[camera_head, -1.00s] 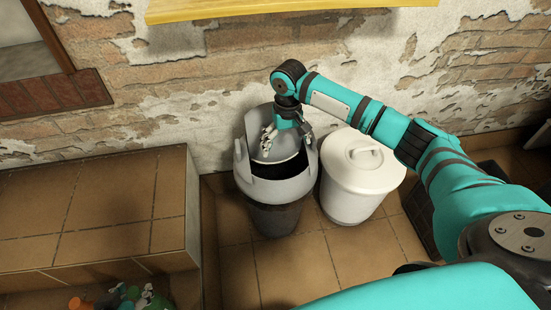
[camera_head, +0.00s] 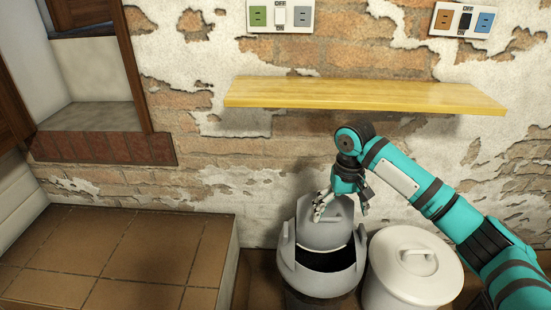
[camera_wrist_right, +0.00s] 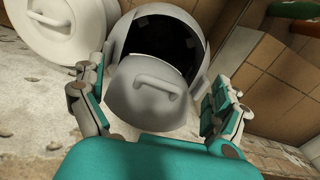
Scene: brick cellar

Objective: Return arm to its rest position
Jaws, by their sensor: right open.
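My right arm reaches in from the right in the head view, and its gripper (camera_head: 341,208) hangs above a grey bin (camera_head: 322,280). The gripper is open, with nothing between its fingers. The bin's grey lid (camera_head: 325,222) stands raised at the back, and the bin's dark opening faces up. In the right wrist view the two fingers (camera_wrist_right: 158,108) are spread wide, with the lid and its handle (camera_wrist_right: 155,82) beyond them. I cannot tell whether the fingers touch the lid. My left gripper is not in view.
A white lidded bin (camera_head: 412,270) stands right of the grey bin. A tiled ledge (camera_head: 110,255) fills the lower left. A yellow wooden shelf (camera_head: 365,95) juts from the brick wall above my arm. Switch panels (camera_head: 280,16) and (camera_head: 465,20) are on the wall above it.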

